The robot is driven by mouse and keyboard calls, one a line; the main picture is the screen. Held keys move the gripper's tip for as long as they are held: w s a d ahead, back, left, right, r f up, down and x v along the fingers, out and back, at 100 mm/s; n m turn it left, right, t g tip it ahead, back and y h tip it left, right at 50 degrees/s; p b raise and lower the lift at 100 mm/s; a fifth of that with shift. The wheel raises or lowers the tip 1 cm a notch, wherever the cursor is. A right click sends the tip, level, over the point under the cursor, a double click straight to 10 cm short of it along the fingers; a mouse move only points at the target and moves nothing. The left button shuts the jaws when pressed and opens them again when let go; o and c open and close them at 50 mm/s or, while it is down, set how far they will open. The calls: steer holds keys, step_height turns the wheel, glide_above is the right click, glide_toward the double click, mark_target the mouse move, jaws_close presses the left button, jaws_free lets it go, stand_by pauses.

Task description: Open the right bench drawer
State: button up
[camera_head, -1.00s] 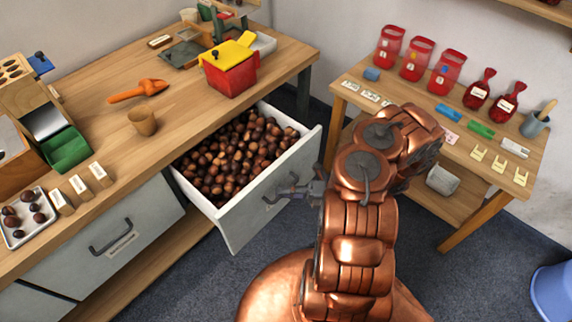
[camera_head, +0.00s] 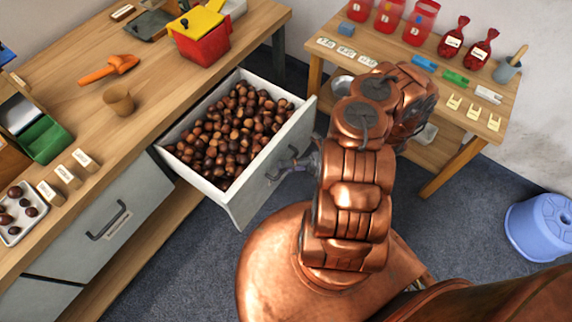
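The right bench drawer (camera_head: 238,205) is pulled out from under the wooden workbench (camera_head: 150,75). It is grey with white inner walls and is full of brown chestnuts. My gripper (camera_head: 287,168) is at the drawer's front face, by its handle. The gripper is small in view and partly merges with the handle, so I cannot tell whether its fingers are closed on it. My copper-coloured arm reaches in from the lower right and hides part of the floor behind it.
A second grey drawer (camera_head: 105,228) to the left is shut. A side table (camera_head: 440,150) with red bags stands at the upper right. A blue upturned bucket (camera_head: 540,228) is on the floor at right.

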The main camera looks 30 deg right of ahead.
steer(key=shift+o, duration=1.1)
steer(key=shift+a, duration=0.1)
steer(key=v, duration=1.2)
